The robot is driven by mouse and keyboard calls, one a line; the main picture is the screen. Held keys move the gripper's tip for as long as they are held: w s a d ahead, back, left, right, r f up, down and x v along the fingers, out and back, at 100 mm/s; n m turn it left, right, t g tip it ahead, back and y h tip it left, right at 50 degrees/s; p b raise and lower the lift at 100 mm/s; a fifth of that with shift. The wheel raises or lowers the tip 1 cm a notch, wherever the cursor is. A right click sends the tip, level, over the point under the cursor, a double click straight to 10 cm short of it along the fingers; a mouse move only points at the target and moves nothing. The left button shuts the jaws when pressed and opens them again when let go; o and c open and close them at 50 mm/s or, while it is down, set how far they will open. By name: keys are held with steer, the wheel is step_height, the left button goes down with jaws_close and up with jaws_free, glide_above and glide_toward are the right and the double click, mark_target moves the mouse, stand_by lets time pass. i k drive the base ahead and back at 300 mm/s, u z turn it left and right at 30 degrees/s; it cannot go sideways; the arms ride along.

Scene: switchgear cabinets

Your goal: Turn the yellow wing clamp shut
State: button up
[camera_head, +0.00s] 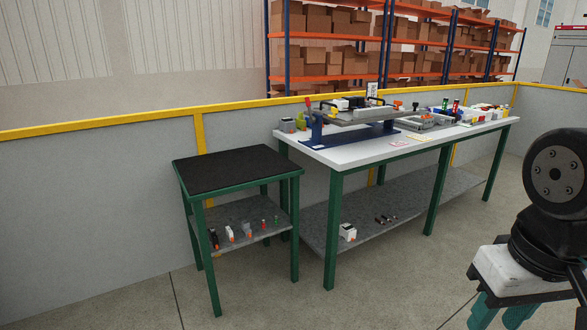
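The yellow wing clamp cannot be made out with certainty at this distance. Small yellow parts show on a raised grey fixture (352,118) on the white-topped workbench (357,157), but their shape and position are too small to tell. The fixture stands on a dark blue base plate (333,141). A black joint and link of my arm show at the right edge, well apart from the bench.
A lower table with a black top (237,170) stands left of the workbench, its top clear. Small items lie on both lower shelves. A grey barrier (100,190) with a yellow rail runs behind. Racks of cardboard boxes (335,55) stand beyond. The floor in front is open.

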mark_target(335, 111)
steer(key=u, duration=0.05)
steer(key=i, duration=1.6)
steer(key=u, duration=0.25)
steer(key=i, duration=1)
steer(key=z, duration=0.2)
